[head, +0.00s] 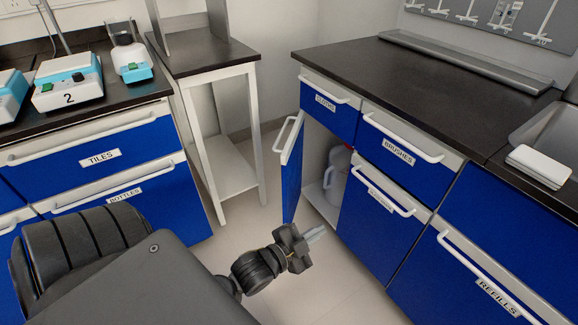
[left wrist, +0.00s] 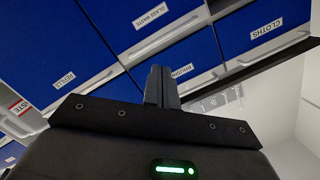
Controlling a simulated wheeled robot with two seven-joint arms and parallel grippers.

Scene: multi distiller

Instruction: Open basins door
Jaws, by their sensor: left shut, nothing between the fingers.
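A blue cabinet door (head: 291,175) with a white handle stands swung open below the drawer labelled CLOTHS (head: 328,105). No label shows on its visible side, so I cannot read whether it says basins. Inside the opening a white jug (head: 336,178) is partly visible. My left gripper (head: 314,236) is shut and empty, low in front of the cabinets, right of the open door's lower edge and apart from it. In the left wrist view its closed fingers (left wrist: 161,86) point towards blue fronts. My right gripper is not in view.
A closed BRUSHES drawer (head: 388,150) and a lower front (head: 376,235) adjoin the opening. A REFILLS front (head: 480,280) is further right. A white-legged side table (head: 215,60) and blue drawers (head: 110,150) stand left. Bare floor (head: 248,225) lies between.

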